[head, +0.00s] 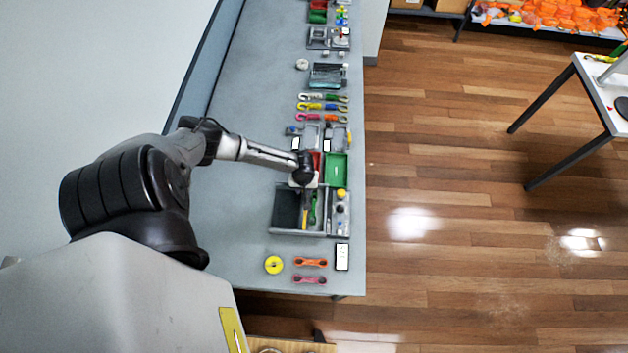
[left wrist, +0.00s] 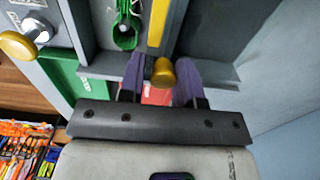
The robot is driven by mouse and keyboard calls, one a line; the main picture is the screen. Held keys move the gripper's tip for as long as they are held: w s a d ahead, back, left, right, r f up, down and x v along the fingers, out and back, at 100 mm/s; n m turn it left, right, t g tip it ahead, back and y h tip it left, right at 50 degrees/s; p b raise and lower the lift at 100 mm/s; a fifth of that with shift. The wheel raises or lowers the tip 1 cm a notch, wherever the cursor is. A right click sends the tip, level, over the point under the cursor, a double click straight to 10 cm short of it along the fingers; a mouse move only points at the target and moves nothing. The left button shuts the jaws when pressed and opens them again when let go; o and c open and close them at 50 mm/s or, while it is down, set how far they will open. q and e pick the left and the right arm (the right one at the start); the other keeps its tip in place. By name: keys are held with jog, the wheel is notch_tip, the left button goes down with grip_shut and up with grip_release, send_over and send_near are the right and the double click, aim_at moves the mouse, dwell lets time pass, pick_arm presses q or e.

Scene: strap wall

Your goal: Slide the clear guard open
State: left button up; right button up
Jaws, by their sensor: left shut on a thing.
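My left gripper (head: 304,184) is over the back edge of a grey tray (head: 285,233) on the bench. In the left wrist view its two purple fingers (left wrist: 160,76) are closed on a brass-yellow knob (left wrist: 163,71). The knob is at the near end of a yellow bar (left wrist: 157,24), which also shows in the head view (head: 305,207). A green strap piece (left wrist: 125,33) lies beside the bar. I cannot make out the clear guard's panel or how far it is open. My right gripper is not in view.
A green bin (head: 335,168) and a red bin (left wrist: 155,97) adjoin the tray. A second yellow knob (left wrist: 17,45) sits to the side. A yellow ring (head: 273,265), an orange strap (head: 310,262) and a pink strap (head: 309,280) lie on the bench's near end.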

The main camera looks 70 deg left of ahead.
pick_arm(q)
jog(key=shift+s+a+p, duration=0.25)
jog(key=shift+s, duration=0.3)
jog(key=shift+s+a+p, duration=0.25)
jog(key=shift+s, duration=0.4)
jog(key=o, duration=0.6)
jog(key=shift+s+a, duration=0.1)
jog(key=shift+c, duration=0.2)
jog(key=shift+r, duration=0.1)
